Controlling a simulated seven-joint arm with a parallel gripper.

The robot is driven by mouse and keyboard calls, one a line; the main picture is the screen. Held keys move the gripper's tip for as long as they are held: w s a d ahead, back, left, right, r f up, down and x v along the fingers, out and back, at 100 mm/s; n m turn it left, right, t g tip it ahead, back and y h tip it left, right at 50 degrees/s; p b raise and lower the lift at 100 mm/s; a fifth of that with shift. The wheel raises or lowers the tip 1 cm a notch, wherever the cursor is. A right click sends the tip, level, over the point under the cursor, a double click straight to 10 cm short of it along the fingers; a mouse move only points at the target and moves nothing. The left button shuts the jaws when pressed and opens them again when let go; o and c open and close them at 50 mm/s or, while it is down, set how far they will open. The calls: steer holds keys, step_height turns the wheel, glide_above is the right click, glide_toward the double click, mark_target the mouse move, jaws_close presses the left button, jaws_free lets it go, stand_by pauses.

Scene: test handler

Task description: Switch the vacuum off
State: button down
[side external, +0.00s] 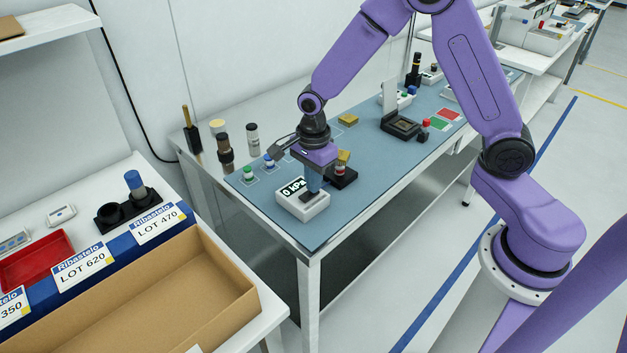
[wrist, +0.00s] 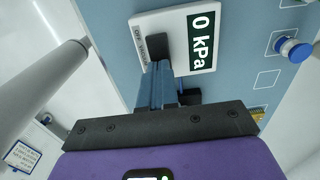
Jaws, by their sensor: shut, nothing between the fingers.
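The vacuum unit (side external: 303,206) is a white box at the near end of the blue mat, and its dark display reads 0 kPa. In the wrist view the unit (wrist: 181,15) shows the same reading, with small lettering including "OFF" along its left edge. My gripper (side external: 312,192) points down over the unit's top, to the right of the display in the side view. In the wrist view my gripper (wrist: 157,62) is shut and empty, its tips at the unit's face beside the lettering.
A green-topped button (side external: 248,174) and a blue-topped one (side external: 269,162) stand on the mat behind the unit. A black block with a yellow and red part (side external: 342,173) is close to the right of my gripper. A black socket fixture (side external: 401,125) stands farther back.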

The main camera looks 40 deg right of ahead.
steer(key=shift+f, duration=0.25)
steer(key=shift+s+d+f, duration=0.1)
steer(key=shift+d+f, duration=0.1)
steer(key=shift+f, duration=0.2)
steer(key=shift+d+f, duration=0.15)
steer(key=shift+d, duration=0.25)
stand_by(0.4)
steer(key=shift+a, duration=0.15)
steer(key=shift+a+r, duration=0.25)
steer(key=shift+a, duration=0.7)
steer(key=shift+s+a, duration=0.1)
steer(key=shift+a, duration=0.05)
steer(key=shift+r, duration=0.55)
step_height(320, 180, up, 14)
steer(key=d, duration=0.1)
steer(key=shift+w+f, duration=0.2)
